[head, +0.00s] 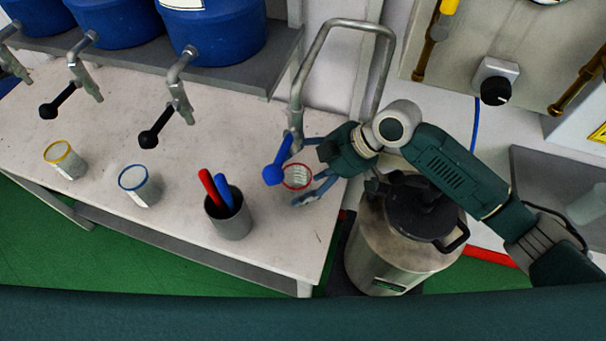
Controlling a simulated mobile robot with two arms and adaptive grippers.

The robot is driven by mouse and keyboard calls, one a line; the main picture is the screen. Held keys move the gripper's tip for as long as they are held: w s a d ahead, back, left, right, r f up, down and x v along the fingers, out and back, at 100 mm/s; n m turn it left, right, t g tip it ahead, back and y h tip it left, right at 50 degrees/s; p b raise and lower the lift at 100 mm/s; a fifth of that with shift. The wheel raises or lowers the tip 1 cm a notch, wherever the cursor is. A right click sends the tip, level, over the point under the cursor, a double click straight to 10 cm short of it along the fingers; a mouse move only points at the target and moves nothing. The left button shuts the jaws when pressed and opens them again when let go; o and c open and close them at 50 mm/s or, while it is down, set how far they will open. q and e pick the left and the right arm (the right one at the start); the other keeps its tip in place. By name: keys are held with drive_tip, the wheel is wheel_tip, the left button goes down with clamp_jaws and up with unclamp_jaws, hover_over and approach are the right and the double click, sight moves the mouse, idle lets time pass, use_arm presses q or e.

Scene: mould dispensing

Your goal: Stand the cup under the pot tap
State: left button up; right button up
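A red-rimmed cup (297,176) stands upright just below and right of the blue-handled tap at the table's right end. Its lower body is mostly hidden by my gripper. My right gripper (302,174) reaches in from the right, with one finger behind the cup and one across its near side. I cannot tell whether the fingers press on it. The blue tap handle (279,162) hangs beside the cup's rim, below a bent steel pipe (297,85). A metal pot (373,250) with a dark lid stands right of the table, partly under my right arm. My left gripper is not in view.
A yellow-rimmed cup (66,160) and a blue-rimmed cup (139,186) stand on the pale table (110,125). A grey holder (230,222) with red and blue pens stands near the front edge. Blue tubs (215,35) with black-handled taps (180,100) line the shelf behind.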

drive_tip(key=b+v, duration=0.1)
drive_tip(key=v, duration=1.1)
